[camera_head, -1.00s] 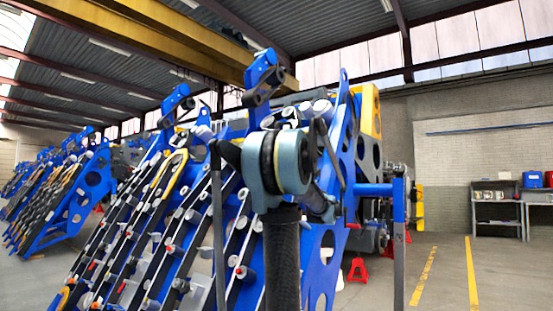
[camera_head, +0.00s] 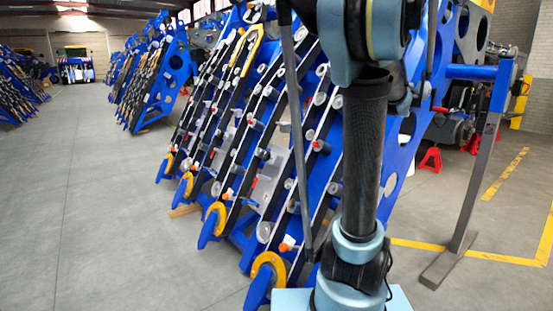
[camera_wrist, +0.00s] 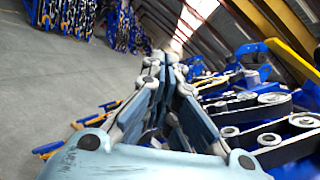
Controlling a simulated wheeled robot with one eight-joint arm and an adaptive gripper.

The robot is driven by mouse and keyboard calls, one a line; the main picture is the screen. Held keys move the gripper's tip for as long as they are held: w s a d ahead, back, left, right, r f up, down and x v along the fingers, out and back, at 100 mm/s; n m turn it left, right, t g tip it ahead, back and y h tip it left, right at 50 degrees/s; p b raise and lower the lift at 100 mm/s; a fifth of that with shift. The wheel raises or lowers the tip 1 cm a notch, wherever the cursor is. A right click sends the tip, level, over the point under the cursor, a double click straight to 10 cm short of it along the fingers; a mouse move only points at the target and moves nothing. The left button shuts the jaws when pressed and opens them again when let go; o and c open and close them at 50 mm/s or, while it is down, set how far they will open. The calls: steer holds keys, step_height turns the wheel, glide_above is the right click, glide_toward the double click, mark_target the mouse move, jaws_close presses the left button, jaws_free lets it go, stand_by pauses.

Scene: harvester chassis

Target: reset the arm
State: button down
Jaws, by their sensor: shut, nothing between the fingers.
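My gripper (camera_wrist: 167,62) shows in the wrist view, its fingers drawn together at the tips with nothing between them. It points along the side of the blue harvester chassis, which lies to its right in that view, with grey floor to its left. In the head view my arm stands upright in front of the blue harvester chassis (camera_head: 330,170) and hides part of it. The gripper itself cannot be made out in the head view.
More blue chassis (camera_head: 150,85) stand at the back left. Red jack stands (camera_head: 430,159) and a grey post (camera_head: 475,190) are at the right. Yellow lines (camera_head: 505,175) mark the floor there. The grey floor (camera_head: 90,200) at the left is clear.

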steer(key=s+a+f+n+g+h, duration=0.2)
steer(key=s+a+f+n, duration=0.15)
steer(key=f, duration=0.45)
steer(key=s+a+f+n+g+h, duration=0.25)
steer(key=s+a+f, duration=0.25)
steer(key=f, duration=0.3)
steer(key=s+a+f+n+g+h, duration=0.25)
steer(key=s+a+f, duration=0.25)
steer(key=f, duration=0.3)
steer(key=s+d+f+n+g+h, duration=0.1)
steer(key=s+d+f+n+h, duration=0.4)
steer(key=s+f, duration=0.3)
steer(key=s+d+f+n+g+h, duration=0.2)
steer(key=s+d+f+n+h, duration=0.3)
steer(key=f, duration=0.8)
steer(key=s+d+n, duration=0.1)
steer(key=s, duration=0.2)
steer(key=shift+d, duration=0.15)
steer(key=shift+w+f, duration=0.25)
steer(key=shift+w, duration=0.2)
